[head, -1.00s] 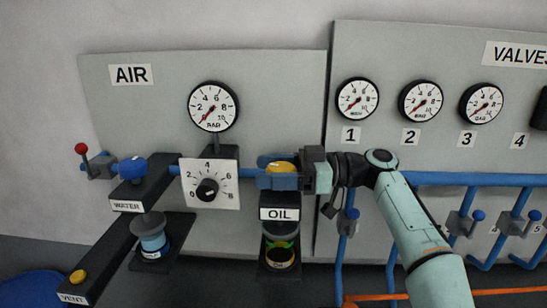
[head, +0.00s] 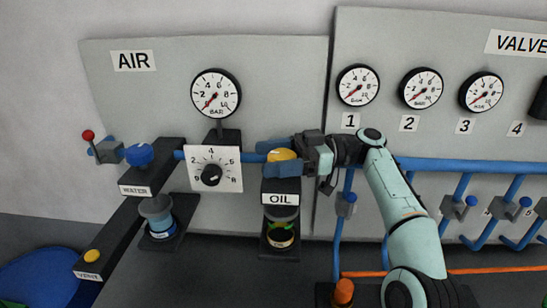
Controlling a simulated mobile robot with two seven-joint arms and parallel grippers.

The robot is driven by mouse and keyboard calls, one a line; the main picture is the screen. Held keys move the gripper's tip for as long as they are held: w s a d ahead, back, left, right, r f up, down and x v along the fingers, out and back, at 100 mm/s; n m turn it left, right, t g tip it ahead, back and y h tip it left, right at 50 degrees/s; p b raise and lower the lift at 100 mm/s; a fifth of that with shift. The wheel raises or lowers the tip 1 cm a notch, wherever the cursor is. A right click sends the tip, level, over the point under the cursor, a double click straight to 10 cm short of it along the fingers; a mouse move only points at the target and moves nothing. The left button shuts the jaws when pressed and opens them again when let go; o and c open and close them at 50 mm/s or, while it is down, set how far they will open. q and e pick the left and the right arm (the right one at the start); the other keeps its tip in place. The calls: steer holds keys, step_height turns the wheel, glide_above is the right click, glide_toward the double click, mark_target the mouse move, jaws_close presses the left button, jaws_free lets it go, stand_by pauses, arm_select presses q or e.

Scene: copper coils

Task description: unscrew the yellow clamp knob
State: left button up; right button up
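The yellow knob (head: 283,155) sits at the top of the black block labelled OIL (head: 281,185), partly hidden by fingers. My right gripper (head: 278,157) reaches in from the right with its blue fingers on either side of this knob, one behind and one in front. The fingers are apart with the knob between them; whether they press on it is hidden. A second yellow knob (head: 92,256) is on the VENT end of a black bar at the lower left, away from the gripper. My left gripper is not in view.
A dial plate (head: 230,180) and a blue pipe lie just left of the gripper. A blue knob (head: 139,155) stands on the WATER block. Gauges (head: 216,93) are on the panel above. An orange-topped part (head: 344,291) stands low beside my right arm.

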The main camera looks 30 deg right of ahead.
steer(key=shift+o, duration=0.4)
steer(key=shift+d, duration=0.3)
arm_select(q)
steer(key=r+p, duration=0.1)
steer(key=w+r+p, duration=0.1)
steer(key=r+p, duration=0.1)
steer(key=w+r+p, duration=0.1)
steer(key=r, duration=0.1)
steer(key=shift+p, duration=0.35)
arm_select(e)
steer(key=v, duration=1.2)
steer(key=shift+s+d, duration=0.15)
steer(key=shift+d, duration=0.2)
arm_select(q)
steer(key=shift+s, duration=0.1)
